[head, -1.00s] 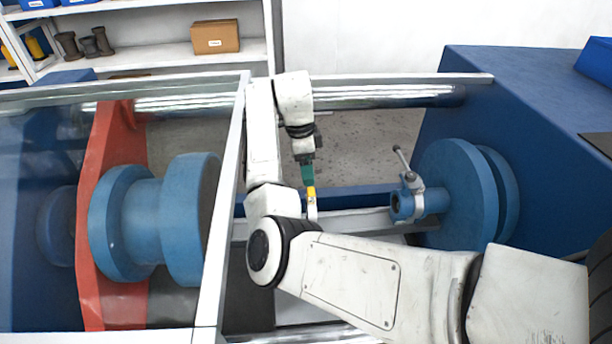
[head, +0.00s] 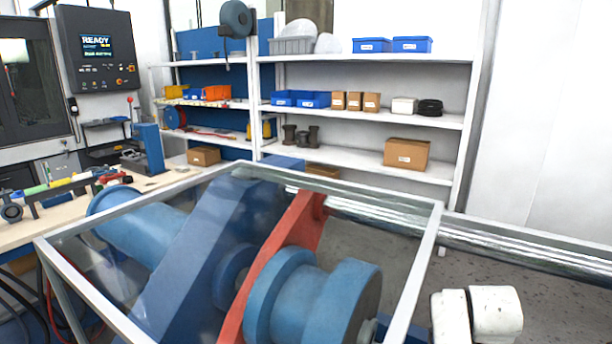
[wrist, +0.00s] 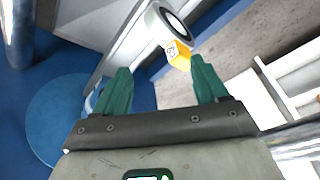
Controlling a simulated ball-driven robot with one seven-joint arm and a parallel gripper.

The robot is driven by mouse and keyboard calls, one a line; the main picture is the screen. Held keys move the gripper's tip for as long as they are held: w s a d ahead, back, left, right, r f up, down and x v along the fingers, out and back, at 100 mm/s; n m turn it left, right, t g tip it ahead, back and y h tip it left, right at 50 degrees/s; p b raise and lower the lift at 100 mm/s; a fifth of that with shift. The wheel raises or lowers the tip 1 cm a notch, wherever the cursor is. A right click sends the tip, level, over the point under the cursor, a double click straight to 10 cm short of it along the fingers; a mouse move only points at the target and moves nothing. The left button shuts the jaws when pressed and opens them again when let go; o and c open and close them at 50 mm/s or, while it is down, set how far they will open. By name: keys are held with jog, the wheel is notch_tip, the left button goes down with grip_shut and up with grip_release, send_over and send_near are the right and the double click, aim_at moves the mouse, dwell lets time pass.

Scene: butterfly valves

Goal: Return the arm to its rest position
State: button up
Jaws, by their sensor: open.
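My gripper (wrist: 160,66) shows in the wrist view with its two green fingers apart, so it is open. A pale piece with a dark round end (wrist: 175,25) and a yellow block (wrist: 178,55) appear beyond the fingertips, nearer the right finger. I cannot tell how far the tips are from them. In the head view only two white parts of my arm (head: 495,314) show at the lower right. My gripper is outside that view.
A framed clear guard (head: 437,240) covers blue rollers (head: 275,290) and a red plate (head: 300,215). Shelves (head: 440,120) with boxes stand behind. A workbench (head: 20,235) and a control panel (head: 97,50) are at left. A blue disc (wrist: 60,120) lies lower left in the wrist view.

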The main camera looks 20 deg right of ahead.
jog(key=s+a+f+n+t+y, duration=0.2)
jog(key=s+a+n, duration=0.3)
jog(key=a+n, duration=0.55)
jog(key=s+a+f+n+t+y, duration=0.25)
jog(key=s+a+n, duration=0.35)
jog(key=a, duration=0.7)
jog(key=s+d+f+n+g, duration=0.1)
jog(key=s+f+g, duration=0.3)
jog(key=s, duration=0.6)
notch_tip(320, 180, down, 2)
jog(key=shift+f+h, duration=0.1)
jog(key=shift+h, duration=0.25)
